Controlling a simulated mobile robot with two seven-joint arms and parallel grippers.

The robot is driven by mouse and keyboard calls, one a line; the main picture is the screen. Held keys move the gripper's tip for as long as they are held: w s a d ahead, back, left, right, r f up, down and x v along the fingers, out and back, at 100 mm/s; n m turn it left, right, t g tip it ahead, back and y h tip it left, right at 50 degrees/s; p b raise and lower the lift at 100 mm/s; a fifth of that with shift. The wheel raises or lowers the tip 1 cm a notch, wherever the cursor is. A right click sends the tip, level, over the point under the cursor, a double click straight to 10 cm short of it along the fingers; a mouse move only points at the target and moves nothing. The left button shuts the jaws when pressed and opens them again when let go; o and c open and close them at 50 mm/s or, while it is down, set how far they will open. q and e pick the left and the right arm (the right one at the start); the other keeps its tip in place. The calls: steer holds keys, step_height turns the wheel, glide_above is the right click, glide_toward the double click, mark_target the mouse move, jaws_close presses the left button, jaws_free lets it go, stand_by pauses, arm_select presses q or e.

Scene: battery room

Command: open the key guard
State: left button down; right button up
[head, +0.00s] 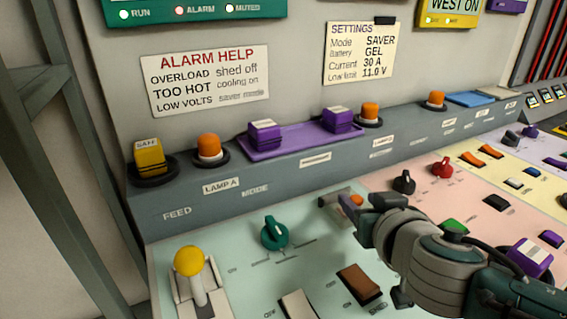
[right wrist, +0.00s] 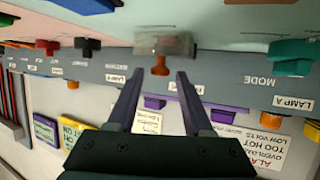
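The key guard (head: 335,203) is a small clear cover on the pale green panel, over or beside an orange key (head: 357,200). In the right wrist view the guard (right wrist: 163,45) is a see-through box, and the orange key (right wrist: 160,68) shows at its near edge. It appears lowered. My right gripper (head: 366,218) is just right of the guard in the head view, partly hiding that area. In the right wrist view its fingers (right wrist: 158,78) are spread, with the guard beyond the tips and nothing between them. My left gripper is not in view.
A teal knob (head: 274,232) and a yellow-topped lever (head: 189,263) stand left of the guard. A black knob (head: 404,182) and a red knob (head: 443,167) are to the right. A brown rocker switch (head: 359,283) is nearer. An orange lamp (head: 370,113) stands on the ledge behind.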

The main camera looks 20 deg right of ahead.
jaws_close()
stand_by(1.2)
